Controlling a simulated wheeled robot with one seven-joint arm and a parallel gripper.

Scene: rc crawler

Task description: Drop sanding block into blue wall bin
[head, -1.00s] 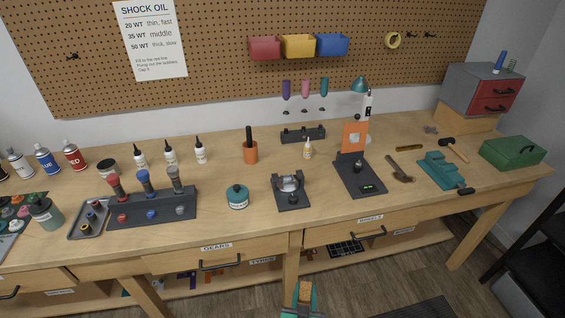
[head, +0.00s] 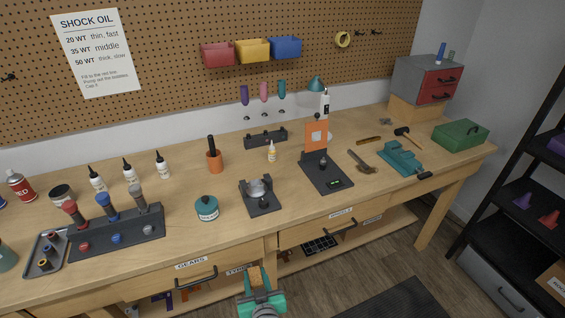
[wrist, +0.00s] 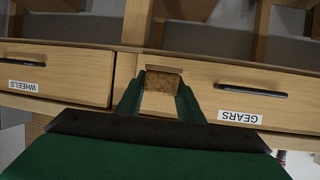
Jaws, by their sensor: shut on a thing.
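The sanding block (wrist: 163,82), a small tan block with a brown cork-like face, sits between the fingers of my gripper (wrist: 160,101) in the wrist view. In the head view my teal gripper (head: 257,277) is low in front of the bench's front edge, shut on the block (head: 256,270), which shows partly. The blue wall bin (head: 286,47) hangs on the pegboard, rightmost of three bins, well above and beyond my gripper. Its inside is mostly hidden from this angle.
A yellow bin (head: 252,51) and a red bin (head: 217,54) hang left of the blue one. The workbench (head: 225,238) stands between my gripper and the wall, with bottles, stands and tools on it. A black shelf (head: 515,165) stands at the right.

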